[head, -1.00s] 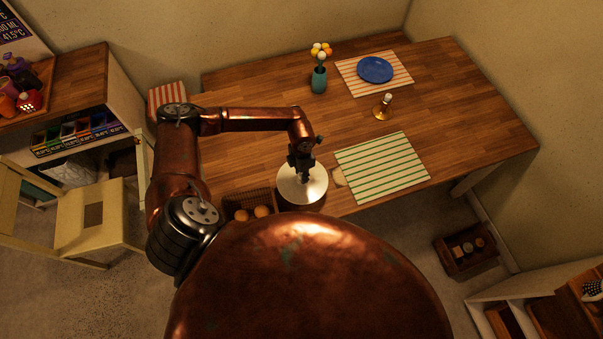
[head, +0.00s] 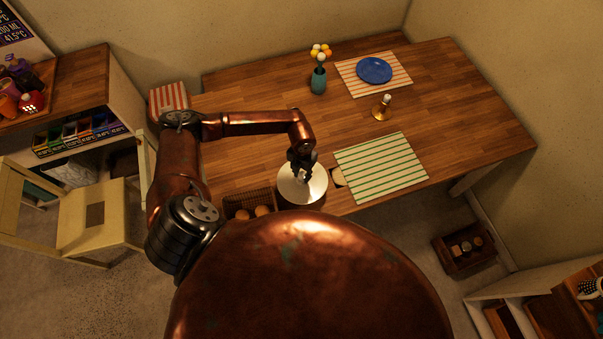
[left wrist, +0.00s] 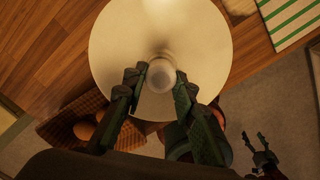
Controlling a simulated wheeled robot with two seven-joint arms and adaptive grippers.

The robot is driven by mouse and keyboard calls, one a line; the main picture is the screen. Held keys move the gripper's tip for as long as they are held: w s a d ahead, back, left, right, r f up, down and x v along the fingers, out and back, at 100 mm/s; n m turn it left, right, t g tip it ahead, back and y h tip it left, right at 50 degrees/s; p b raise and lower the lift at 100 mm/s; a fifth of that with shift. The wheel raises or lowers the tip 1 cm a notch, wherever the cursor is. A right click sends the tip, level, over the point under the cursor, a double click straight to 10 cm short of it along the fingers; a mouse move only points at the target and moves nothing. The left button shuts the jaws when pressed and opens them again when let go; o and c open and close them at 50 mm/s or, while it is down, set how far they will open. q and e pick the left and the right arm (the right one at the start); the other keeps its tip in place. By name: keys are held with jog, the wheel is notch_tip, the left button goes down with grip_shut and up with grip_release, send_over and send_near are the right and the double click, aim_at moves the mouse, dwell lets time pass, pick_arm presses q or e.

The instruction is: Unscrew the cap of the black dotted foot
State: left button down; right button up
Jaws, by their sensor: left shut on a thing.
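A round cream-white disc (head: 290,186) with a small pale knob at its middle sits at the table's near edge, on a darker body mostly hidden below it. My left gripper (head: 303,176) is over it. In the left wrist view the left gripper's fingers (left wrist: 159,76) are on both sides of the pale knob (left wrist: 162,75), shut on it, above the disc (left wrist: 205,35). My right gripper (left wrist: 255,138) shows small at the lower right of that view, with its fingers apart and empty. A black thing with white dots (head: 592,288) is partly visible on the right shelf; I cannot tell whether it is the foot.
A flower vase (head: 318,82), a brass bottle (head: 382,108) and a blue plate (head: 374,70) stand farther back. A chair (head: 92,215) is at left.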

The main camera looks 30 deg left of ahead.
pick_arm(q)
jog(key=shift+d+n, duration=0.15)
jog(key=shift+n, duration=1.05)
jog(key=shift+p, duration=0.3)
jog(key=n+p, duration=0.1)
jog(key=n, duration=0.2)
jog(key=shift+s, duration=0.1)
jog(key=shift+d+n+p, duration=0.1)
jog(key=shift+n+p, duration=0.2)
jog(key=shift+n, duration=0.3)
